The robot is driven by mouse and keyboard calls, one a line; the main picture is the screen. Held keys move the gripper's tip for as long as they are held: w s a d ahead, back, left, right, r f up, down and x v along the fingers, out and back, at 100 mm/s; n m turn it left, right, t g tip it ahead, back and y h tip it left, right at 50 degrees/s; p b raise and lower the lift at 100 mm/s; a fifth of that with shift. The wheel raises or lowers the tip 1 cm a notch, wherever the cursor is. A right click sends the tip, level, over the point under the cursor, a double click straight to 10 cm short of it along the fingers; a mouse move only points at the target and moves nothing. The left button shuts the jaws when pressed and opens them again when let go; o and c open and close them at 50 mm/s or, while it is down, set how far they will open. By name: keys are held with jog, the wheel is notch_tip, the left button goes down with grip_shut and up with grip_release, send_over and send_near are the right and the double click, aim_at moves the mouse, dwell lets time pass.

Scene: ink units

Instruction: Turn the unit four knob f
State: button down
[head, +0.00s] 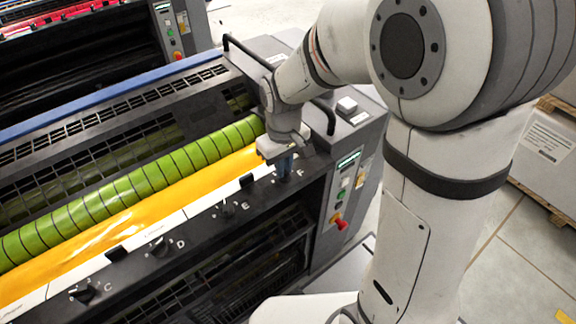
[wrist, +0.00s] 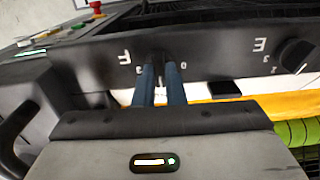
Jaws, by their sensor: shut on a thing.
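Knob F (wrist: 157,57) is a small dark knob on the black rail of the ink unit, beside the white letter F. My gripper (wrist: 160,72) is shut on it, with one blue finger on each side. The fingers hide most of the knob, so its exact pointer angle cannot be told. In the head view my gripper (head: 284,168) reaches down to the rail's right end, just left of the letter F.
Knobs E (head: 228,209), D (head: 160,247) and C (head: 83,293) sit farther left along the rail. A yellow ink strip (head: 150,210) and green roller (head: 130,185) lie behind. A control panel with a red switch (head: 339,222) stands at right.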

jog(key=n+b, duration=0.1)
jog(key=n, duration=0.3)
jog(key=shift+n, duration=0.4)
dwell(0.4)
jog(key=c, duration=1.5)
grip_release()
jog(key=shift+w+r, duration=0.1)
jog(key=shift+r, duration=0.15)
notch_tip(320, 180, up, 7)
jog(key=shift+r, duration=0.2)
